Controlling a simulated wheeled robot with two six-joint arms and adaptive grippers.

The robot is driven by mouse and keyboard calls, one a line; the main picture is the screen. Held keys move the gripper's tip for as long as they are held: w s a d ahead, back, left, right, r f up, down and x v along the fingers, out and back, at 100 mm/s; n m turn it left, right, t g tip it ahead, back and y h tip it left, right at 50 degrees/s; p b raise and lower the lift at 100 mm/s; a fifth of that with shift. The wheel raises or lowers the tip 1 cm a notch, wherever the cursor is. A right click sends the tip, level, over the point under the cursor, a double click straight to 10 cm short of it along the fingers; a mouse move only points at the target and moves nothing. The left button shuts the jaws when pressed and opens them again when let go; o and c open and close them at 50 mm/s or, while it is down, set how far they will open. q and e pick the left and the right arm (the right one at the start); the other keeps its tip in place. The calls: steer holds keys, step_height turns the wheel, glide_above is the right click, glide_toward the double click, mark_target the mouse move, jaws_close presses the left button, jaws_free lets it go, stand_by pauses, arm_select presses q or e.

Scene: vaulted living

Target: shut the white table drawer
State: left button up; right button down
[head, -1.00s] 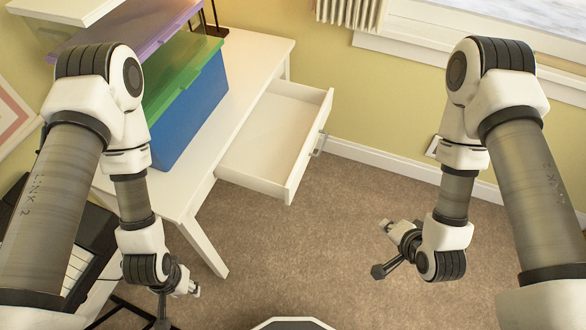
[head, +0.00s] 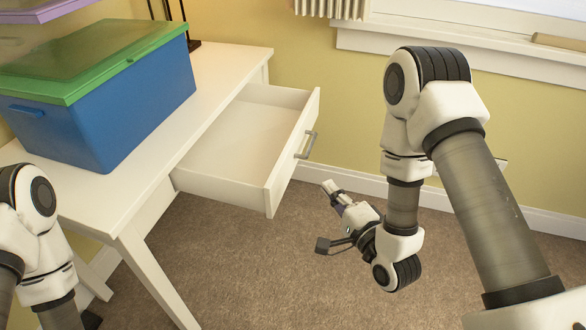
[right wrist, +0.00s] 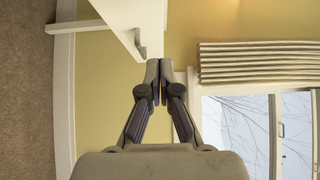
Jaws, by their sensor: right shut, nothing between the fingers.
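The white drawer (head: 238,140) stands pulled out of the white table (head: 222,68) and is empty. Its front panel (head: 291,153) faces right and carries a grey bar handle (head: 306,145). My right gripper (head: 328,187) is shut and empty, to the right of and a little below the handle in the head view, apart from the drawer. In the right wrist view its closed fingertips (right wrist: 152,64) show just below the drawer's front and handle (right wrist: 139,42). My left arm shows at the left edge of the head view, but its gripper cannot be seen.
A blue box with a green lid (head: 95,95) stands on the table, with a purple-lidded box (head: 40,22) above it. The wall and baseboard (head: 350,180) lie behind. The carpet (head: 260,270) before the drawer is clear.

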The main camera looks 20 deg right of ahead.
steer(key=b, duration=0.1)
glide_toward(288, 155)
steer(key=w+d, duration=0.2)
steer(key=w, duration=0.1)
arm_select(q)
steer(key=shift+f+b, duration=0.2)
steer(key=shift+b, duration=0.1)
arm_select(e)
steer(key=shift+w+a, duration=1.45)
steer(key=shift+a, duration=0.15)
